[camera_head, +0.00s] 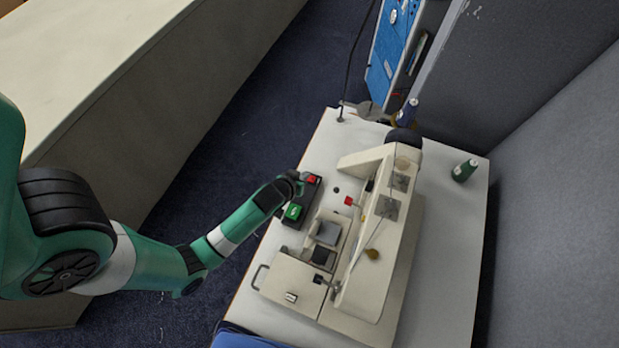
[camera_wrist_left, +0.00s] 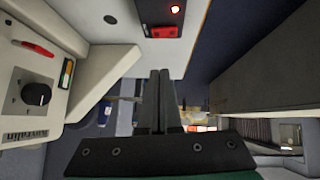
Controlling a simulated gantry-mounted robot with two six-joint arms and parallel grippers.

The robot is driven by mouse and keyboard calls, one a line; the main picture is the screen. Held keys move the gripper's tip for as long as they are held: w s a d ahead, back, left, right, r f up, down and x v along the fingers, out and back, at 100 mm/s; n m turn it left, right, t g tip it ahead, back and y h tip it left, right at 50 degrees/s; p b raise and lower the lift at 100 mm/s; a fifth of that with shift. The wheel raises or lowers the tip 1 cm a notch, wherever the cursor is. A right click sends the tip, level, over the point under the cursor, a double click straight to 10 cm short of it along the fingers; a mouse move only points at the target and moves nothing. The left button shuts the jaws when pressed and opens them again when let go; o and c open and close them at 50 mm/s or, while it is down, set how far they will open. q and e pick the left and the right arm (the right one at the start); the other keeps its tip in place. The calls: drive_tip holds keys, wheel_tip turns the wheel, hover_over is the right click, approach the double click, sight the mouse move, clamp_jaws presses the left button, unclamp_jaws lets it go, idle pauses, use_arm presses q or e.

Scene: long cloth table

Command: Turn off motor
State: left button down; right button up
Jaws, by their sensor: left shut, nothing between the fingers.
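A dark switch box with a red button (camera_head: 312,179) and a green button (camera_head: 294,212) sits on the white table, left of the cream sewing machine (camera_head: 382,240). My left gripper (camera_head: 296,182) is over the box, close beside the red button; I cannot tell whether it touches. Its dark fingers (camera_wrist_left: 158,76) are shut with nothing between them. My right gripper is in neither view.
The sewing machine's raised arm stands right of the box. A green thread spool (camera_head: 464,171) and a blue one (camera_head: 407,111) stand behind it. A grey partition (camera_head: 555,180) closes off the right.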

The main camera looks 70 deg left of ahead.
sight(313, 179)
use_arm(q)
drive_tip(key=b+x, duration=0.1)
drive_tip(key=x, duration=0.3)
drive_tip(key=shift+f, duration=0.1)
wheel_tip(313, 179, down, 3)
drive_tip(key=shift+w+r+b, duration=0.15)
drive_tip(key=shift+w+b, duration=0.05)
drive_tip(key=shift+b, duration=0.1)
drive_tip(key=shift+d+f, duration=0.15)
drive_tip(key=shift+f, duration=0.45)
drive_tip(key=shift+w+f+b, duration=0.1)
drive_tip(key=shift+f+b, duration=0.25)
drive_tip(key=shift+b, duration=0.1)
drive_tip(key=shift+d+f, duration=0.1)
drive_tip(key=shift+s, duration=0.2)
